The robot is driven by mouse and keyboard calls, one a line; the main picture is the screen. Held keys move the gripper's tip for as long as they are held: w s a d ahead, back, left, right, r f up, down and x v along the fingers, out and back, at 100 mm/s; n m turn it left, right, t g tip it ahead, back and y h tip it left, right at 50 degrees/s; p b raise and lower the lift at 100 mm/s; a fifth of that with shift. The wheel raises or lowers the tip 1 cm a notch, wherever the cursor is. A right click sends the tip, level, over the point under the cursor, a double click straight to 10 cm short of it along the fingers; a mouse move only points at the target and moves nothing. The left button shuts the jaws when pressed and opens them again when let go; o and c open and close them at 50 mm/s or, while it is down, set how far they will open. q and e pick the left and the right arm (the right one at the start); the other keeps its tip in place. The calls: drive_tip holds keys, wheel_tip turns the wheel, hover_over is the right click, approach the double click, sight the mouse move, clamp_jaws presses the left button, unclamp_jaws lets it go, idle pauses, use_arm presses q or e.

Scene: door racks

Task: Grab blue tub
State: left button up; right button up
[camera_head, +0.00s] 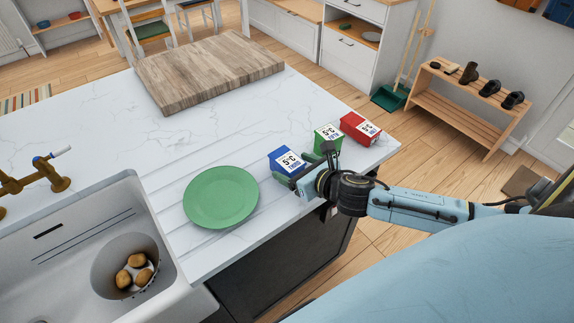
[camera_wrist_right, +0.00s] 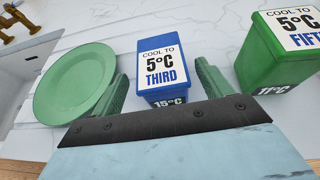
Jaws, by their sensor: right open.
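The blue tub (camera_head: 287,160) stands on the white counter, with a white label reading "5°C THIRD" on top. In the right wrist view the blue tub (camera_wrist_right: 162,69) sits ahead of and between the two green fingers. My right gripper (camera_head: 305,166) is open at the tub's near right side; in the wrist view its fingertips (camera_wrist_right: 162,75) flank the tub's near end. Whether they touch it cannot be told. My left gripper does not show.
A green plate (camera_head: 221,197) lies left of the blue tub. A green tub (camera_head: 327,136) and a red tub (camera_head: 360,128) stand to its right, near the counter edge. A wooden board (camera_head: 209,68) lies behind. The sink (camera_head: 68,260) holds a bowl (camera_head: 107,279) of potatoes.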

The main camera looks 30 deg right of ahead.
sight(287, 162)
drive_tip(key=shift+x, duration=1.95)
drive_tip(key=shift+d+r, duration=0.1)
drive_tip(key=shift+c, duration=0.5)
drive_tip(key=c, duration=1.2)
